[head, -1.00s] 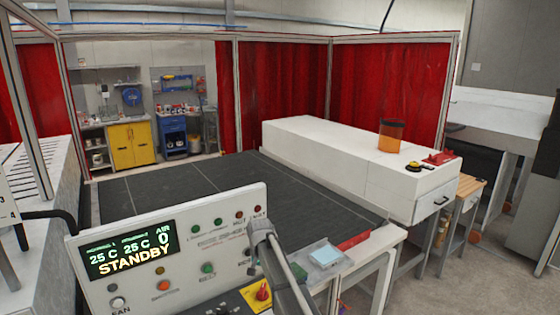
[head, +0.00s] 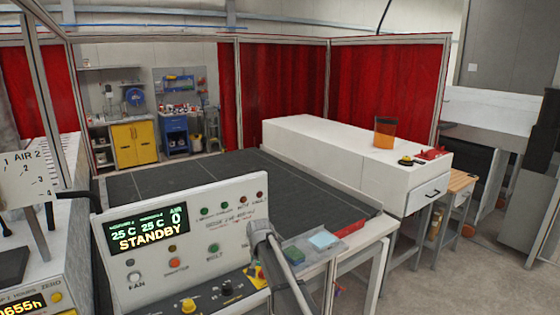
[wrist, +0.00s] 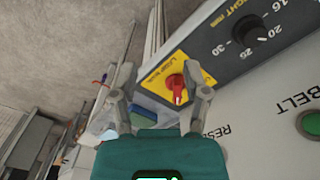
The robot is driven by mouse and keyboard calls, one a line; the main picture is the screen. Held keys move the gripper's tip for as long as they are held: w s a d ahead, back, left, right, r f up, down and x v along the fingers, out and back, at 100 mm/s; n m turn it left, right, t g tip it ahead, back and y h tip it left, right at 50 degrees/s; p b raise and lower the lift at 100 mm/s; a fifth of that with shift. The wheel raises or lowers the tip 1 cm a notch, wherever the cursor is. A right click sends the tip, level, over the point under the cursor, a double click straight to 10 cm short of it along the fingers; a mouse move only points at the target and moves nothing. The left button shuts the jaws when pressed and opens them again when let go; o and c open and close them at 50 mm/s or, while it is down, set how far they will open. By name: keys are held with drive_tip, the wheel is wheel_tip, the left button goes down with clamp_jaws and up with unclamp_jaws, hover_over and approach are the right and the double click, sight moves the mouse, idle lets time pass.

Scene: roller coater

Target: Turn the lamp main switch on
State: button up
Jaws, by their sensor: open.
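The lamp main switch (wrist: 176,82) is a red rotary knob on a yellow label plate (wrist: 163,71) in the wrist view. Its grip points roughly down in that picture. My gripper (wrist: 158,72) is open and empty. The knob appears between its two fingers, closer to the right one, which covers part of the plate. I cannot tell whether a finger touches the knob. In the head view my arm hides most of the switch; only a bit of red and yellow (head: 259,271) shows beside it, at the right end of the control panel (head: 205,262).
The panel also carries a STANDBY display (head: 147,228), a black dial (wrist: 250,30), a green BELT button (wrist: 311,123) and a yellow knob (head: 188,305). A dark conveyor belt (head: 240,180) lies behind. A light blue pad (head: 323,240) lies right of my arm.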

drive_tip(key=s+d+f+n+b, duration=0.1)
drive_tip(key=s+d+f+b, duration=0.5)
drive_tip(key=s+d, duration=0.5)
drive_tip(key=s+d+f+n+b, duration=0.1)
drive_tip(key=s+d+f+b, duration=0.6)
drive_tip(key=s+d, duration=0.5)
drive_tip(key=s, duration=0.3)
drive_tip(key=shift+s+d, duration=0.25)
drive_tip(key=shift+s, duration=0.05)
drive_tip(key=shift+a, duration=0.15)
